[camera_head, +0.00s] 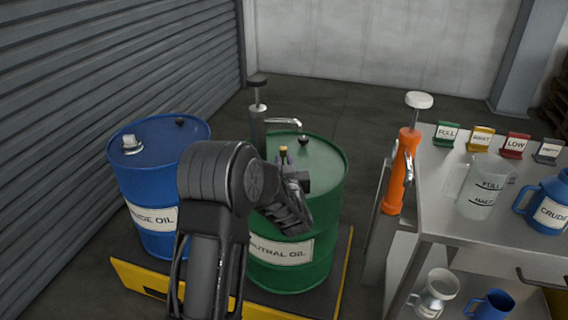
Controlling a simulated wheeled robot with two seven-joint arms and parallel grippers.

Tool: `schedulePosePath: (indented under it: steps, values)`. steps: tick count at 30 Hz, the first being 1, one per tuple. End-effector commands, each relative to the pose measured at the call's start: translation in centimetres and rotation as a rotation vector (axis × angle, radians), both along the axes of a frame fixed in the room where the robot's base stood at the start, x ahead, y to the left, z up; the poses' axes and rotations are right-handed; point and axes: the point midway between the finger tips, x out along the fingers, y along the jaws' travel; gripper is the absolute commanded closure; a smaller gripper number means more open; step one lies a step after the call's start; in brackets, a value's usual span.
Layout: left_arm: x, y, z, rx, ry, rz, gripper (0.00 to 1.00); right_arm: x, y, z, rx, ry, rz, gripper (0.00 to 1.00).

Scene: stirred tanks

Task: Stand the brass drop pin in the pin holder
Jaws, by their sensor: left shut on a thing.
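My left gripper (287,168) is in front of the green drum and shut on a small brass-coloured piece, the brass drop pin (284,150). Only the pin's top shows above the fingers; the rest is hidden by the gripper. The pin looks roughly upright. I cannot make out a pin holder for certain; my left arm covers part of the area between the drums. My right gripper is not in view.
The blue drum (160,190) and green neutral oil drum (325,215) stand on a yellow-edged pallet (130,272). A dark hand pump (258,125) rises behind the gripper. An orange pump (402,170) stands beside the steel table (440,200), which holds jugs and label stands.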

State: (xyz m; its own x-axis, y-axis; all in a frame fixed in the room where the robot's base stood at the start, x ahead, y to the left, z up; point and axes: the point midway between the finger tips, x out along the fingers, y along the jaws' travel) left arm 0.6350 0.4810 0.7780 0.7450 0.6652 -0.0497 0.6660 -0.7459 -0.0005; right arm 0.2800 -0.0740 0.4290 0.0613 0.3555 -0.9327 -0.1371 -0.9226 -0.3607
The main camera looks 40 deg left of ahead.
Motion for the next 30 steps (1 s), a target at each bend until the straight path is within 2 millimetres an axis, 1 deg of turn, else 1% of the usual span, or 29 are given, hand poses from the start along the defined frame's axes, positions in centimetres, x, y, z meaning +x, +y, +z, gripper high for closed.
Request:
schedulePosePath:
  steps: [7, 9, 11, 14, 21, 24, 27, 30]
  values:
    - [-0.1, -0.1, 3.0, -0.001, -0.003, 0.000, 1.00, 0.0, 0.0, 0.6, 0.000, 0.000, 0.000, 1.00]
    - [-1.2, -1.2, 2.6, -0.003, 0.002, -0.002, 1.00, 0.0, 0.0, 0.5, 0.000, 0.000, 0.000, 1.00]
    - [-2.2, -2.1, 2.6, -0.002, 0.001, -0.003, 1.00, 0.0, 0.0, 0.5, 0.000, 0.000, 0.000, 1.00]
    - [-4.2, -3.9, 2.6, -0.003, 0.001, -0.004, 1.00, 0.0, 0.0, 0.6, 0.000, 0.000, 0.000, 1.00]
    - [-9.7, -8.8, 2.6, -0.001, 0.001, -0.004, 1.00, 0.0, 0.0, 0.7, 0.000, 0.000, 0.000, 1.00]
    - [-11.6, -10.5, 2.5, -0.001, 0.001, -0.005, 1.00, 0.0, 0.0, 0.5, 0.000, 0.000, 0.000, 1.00]
    - [-12.4, -11.3, 2.2, 0.001, -0.006, -0.004, 1.00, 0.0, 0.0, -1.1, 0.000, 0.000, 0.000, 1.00]
    - [-13.0, -11.8, 2.4, 0.000, -0.004, -0.003, 1.00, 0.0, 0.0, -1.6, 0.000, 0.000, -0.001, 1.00]
